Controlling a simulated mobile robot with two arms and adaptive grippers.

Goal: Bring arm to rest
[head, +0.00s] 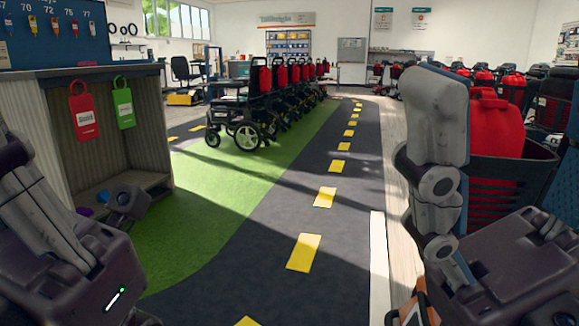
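Both of my arms show close to the camera, partly cut off by the picture edges. My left arm comes in at the lower left, with grey links and a dark housing bearing a small green light. My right arm stands folded at the right, with a grey upper link raised upright and joints below it. No fingertips of either gripper show. An orange and black piece (412,304) shows at the bottom edge beside my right arm; I cannot tell what it is or whether anything holds it.
A cabinet (160,130) at left holds a red tag (84,112) and a green tag (123,104). A red container (495,130) sits in a dark basket at right. The dark lane with yellow dashes (304,252) is clear.

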